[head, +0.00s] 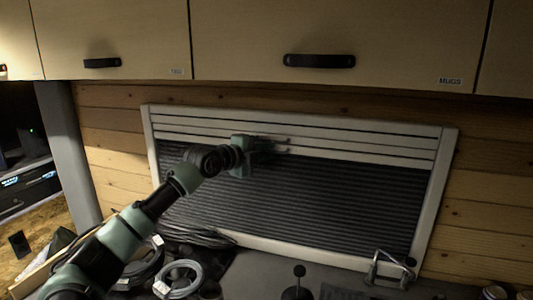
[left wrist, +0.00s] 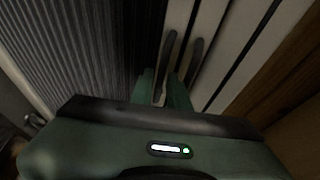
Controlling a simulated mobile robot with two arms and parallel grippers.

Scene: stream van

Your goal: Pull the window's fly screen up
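The window (head: 432,200) has a pale frame. Dark pleated screen material (head: 300,205) fills its lower and larger part, and pale horizontal slats (head: 350,135) cover the top. My left gripper (head: 288,146) is at the window, near the line where the slats meet the pleats, with its fingers pointing right. In the left wrist view its two fingers (left wrist: 180,65) lie a small gap apart over the pale lowest strip, with the dark pleats (left wrist: 80,50) to the left. I cannot tell whether the fingers pinch that strip. My right gripper is not in view.
Wooden cabinets with black handles (head: 318,61) hang above the window. Coiled cables (head: 178,278) lie on the counter below it, under my left arm. A metal faucet-like fitting (head: 388,268) stands at the lower right. A dark knobbed object (head: 298,290) is at the front.

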